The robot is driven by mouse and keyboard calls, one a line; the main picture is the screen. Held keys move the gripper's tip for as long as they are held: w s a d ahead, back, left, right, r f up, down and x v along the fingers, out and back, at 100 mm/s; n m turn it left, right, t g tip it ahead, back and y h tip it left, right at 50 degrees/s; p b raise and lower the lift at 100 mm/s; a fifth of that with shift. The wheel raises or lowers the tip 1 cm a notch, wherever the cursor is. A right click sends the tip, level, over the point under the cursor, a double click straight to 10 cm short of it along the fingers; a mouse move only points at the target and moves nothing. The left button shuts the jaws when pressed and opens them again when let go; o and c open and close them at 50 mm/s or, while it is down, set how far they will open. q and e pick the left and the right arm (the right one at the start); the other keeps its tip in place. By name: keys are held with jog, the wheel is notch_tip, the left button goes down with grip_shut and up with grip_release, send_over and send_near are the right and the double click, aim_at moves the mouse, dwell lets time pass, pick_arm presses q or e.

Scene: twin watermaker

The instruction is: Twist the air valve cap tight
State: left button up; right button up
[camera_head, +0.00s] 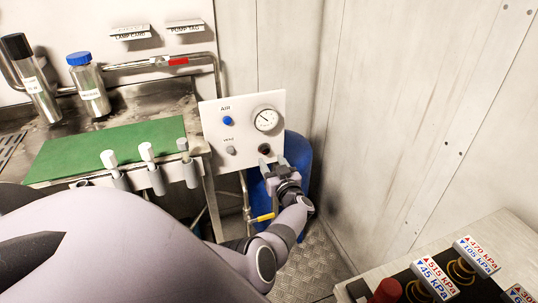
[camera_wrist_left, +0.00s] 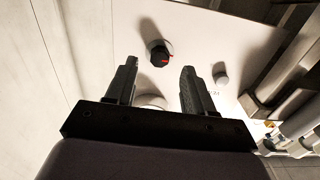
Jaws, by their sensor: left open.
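A white panel (camera_head: 212,108) carries a blue round cap (camera_head: 228,120) below the label AIR and a grey knob (camera_head: 231,150) near a second label. A black knob (camera_head: 265,149) sits at its lower right; in the left wrist view the black knob (camera_wrist_left: 160,54) shows a red mark. My left gripper (camera_head: 272,163) is at the panel's lower right, close to the black knob. In the left wrist view, its open fingers (camera_wrist_left: 159,67) point toward the panel on both sides of the black knob, with nothing held. The grey knob (camera_wrist_left: 221,79) lies outside the right finger. My right gripper is not in view.
A round gauge (camera_head: 266,119) sits above the black knob. A blue barrel (camera_head: 299,154) stands behind the panel. A bench with a green mat (camera_head: 100,147) and bottles is at left. A bare wall (camera_head: 410,100) is at right.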

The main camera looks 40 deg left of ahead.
pick_arm(q)
jog(key=shift+v, duration=1.6)
